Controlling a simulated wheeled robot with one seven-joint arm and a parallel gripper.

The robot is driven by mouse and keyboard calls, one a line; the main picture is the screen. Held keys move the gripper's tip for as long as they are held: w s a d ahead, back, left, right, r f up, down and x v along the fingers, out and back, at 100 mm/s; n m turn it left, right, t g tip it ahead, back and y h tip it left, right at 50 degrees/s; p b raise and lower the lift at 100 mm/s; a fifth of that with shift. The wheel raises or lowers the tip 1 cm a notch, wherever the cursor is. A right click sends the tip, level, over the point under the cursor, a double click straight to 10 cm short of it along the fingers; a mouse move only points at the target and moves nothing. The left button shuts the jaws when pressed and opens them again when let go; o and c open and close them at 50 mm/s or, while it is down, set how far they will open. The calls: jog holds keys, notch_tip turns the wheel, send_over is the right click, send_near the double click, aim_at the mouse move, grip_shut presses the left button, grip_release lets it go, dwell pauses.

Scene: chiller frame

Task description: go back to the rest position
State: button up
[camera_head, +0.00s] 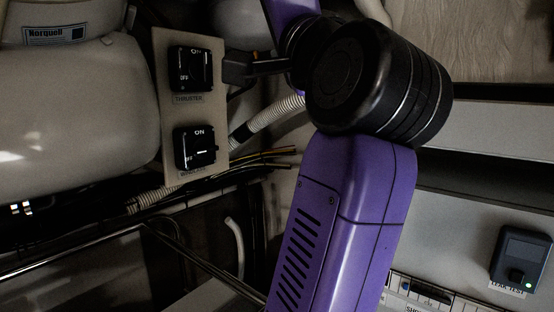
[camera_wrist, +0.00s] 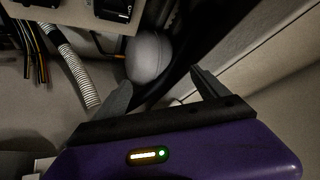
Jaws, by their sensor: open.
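My gripper (camera_wrist: 161,90) shows in the wrist view with its two dark fingers spread apart and nothing between the tips that I can see held. A grey rounded object (camera_wrist: 150,57) lies beyond the fingers, seen through the gap; I cannot tell how far off it is. In the head view my purple arm crosses the middle and right of centre, and I cannot make out the gripper clearly there.
A beige panel with two black switches, the upper one (camera_head: 191,69) marked THRUSTER and a lower one (camera_head: 195,147), stands left of my arm. A ribbed hose (camera_head: 268,120) and loose cables (camera_head: 245,163) run close by. A dark box (camera_head: 520,258) with a green light sits at lower right.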

jog(key=s+d+f+n+h+b, duration=0.1)
jog(key=s+d+f+n, duration=0.2)
jog(key=f, duration=1)
jog(key=s+d+f+n+t+h, duration=0.1)
jog(key=s+d+f+n, duration=0.25)
jog(key=f, duration=0.85)
jog(key=s+d+f+n+h+b, duration=0.1)
jog(key=s+d+f+n, duration=0.25)
jog(key=f, duration=0.95)
jog(key=s+d+f+g+h+b, duration=0.1)
jog(key=s+d+f, duration=0.4)
jog(key=s+f, duration=0.8)
jog(key=s+d+f+m+g+h+b, duration=0.1)
jog(key=s+d+f+g+h, duration=0.2)
jog(key=s+f, duration=1.1)
jog(key=s+d+g, duration=0.2)
jog(key=s+g, duration=0.1)
jog(key=s, duration=0.3)
jog(key=shift+s+d+g, duration=0.3)
jog(key=shift+s, duration=0.1)
